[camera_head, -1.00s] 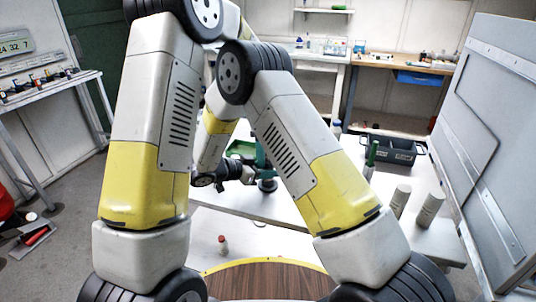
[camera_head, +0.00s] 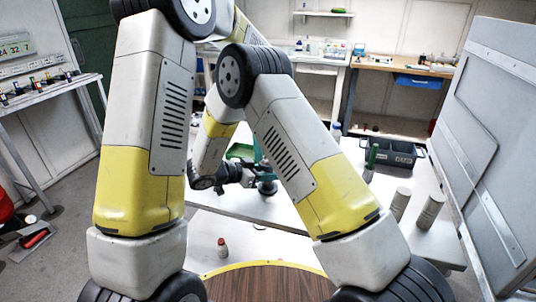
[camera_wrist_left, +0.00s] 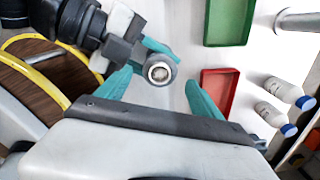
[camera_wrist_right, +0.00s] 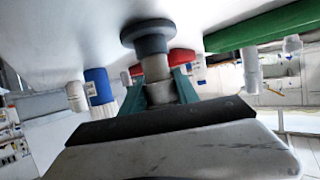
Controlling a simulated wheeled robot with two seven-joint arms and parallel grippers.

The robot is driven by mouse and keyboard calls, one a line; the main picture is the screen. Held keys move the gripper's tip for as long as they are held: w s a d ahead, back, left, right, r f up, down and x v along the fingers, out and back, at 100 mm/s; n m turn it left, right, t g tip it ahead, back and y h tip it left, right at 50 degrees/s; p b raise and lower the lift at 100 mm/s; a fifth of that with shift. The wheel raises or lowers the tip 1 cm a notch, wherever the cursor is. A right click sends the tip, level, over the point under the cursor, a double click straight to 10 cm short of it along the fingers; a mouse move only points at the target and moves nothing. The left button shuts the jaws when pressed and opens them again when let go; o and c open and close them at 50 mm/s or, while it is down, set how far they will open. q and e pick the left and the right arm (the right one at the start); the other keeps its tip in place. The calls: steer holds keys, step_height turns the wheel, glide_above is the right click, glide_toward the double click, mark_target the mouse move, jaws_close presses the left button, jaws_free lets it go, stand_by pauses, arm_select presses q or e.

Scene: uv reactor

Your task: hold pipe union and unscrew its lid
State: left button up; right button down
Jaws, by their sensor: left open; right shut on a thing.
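The pipe union is a short grey metal cylinder with a wide dark round flange; it stands out in the right wrist view (camera_wrist_right: 155,68), flange by the white table. My right gripper (camera_wrist_right: 158,92) is shut on its body from the side; in the head view it shows small (camera_head: 262,176) above the table, with the dark flange of the union (camera_head: 267,189) below it. In the left wrist view the round end of the union (camera_wrist_left: 160,71) faces the camera between the open teal fingers of my left gripper (camera_wrist_left: 160,80). I cannot tell whether they touch it.
A green tray (camera_wrist_left: 245,24), a red tray (camera_wrist_left: 220,76) and two white bottles (camera_wrist_left: 281,89) with blue caps lie beside the union. A dark crate (camera_head: 393,155) and grey cylinders (camera_head: 430,212) stand at the right.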

arm_select(q)
steer(key=shift+r, duration=0.35)
steer(key=c, duration=0.3)
step_height(320, 180, up, 2)
steer(key=m, duration=0.5)
steer(key=shift+r, duration=0.25)
steer(key=shift+m, duration=0.3)
step_height(320, 180, down, 8)
steer(key=shift+r, duration=0.15)
steer(key=c, duration=1.2)
steer(key=n, duration=0.3)
steer(key=shift+c, duration=0.2)
